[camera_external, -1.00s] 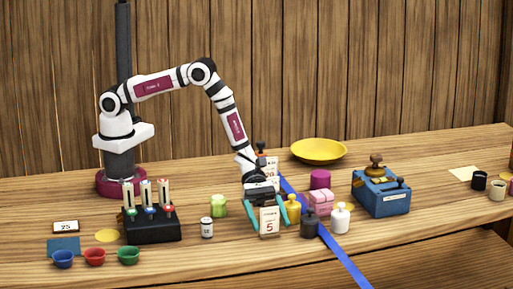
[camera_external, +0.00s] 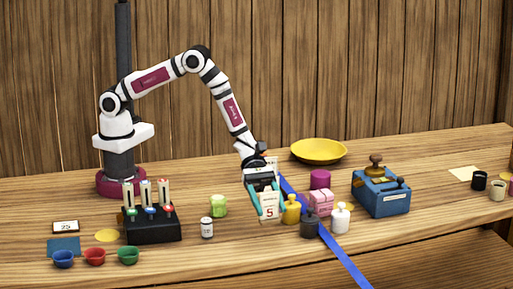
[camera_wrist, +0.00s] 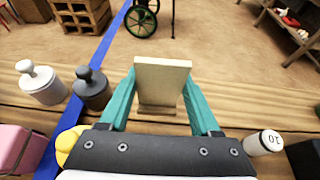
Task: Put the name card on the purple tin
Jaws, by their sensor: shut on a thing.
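The card marked 5 (camera_external: 269,206) is a pale upright card with a red number. My gripper (camera_external: 268,208) is shut on it by its side edges, with teal fingers, and holds it slightly above the table. In the wrist view the card (camera_wrist: 162,82) stands between the fingertips (camera_wrist: 160,88), its back towards the camera. The purple tin (camera_external: 320,179) is a short magenta cylinder behind and to the right of my gripper. It does not show in the wrist view. A small card marked 25 (camera_external: 66,227) lies at the far left.
A yellow weight (camera_external: 291,209), a dark weight (camera_external: 309,226), a white weight (camera_external: 340,218) and a pink box (camera_external: 321,197) stand right of the gripper. A blue strip (camera_external: 345,262) crosses the table. A blue machine (camera_external: 382,197) stands further right. A white jar (camera_external: 207,228) stands left.

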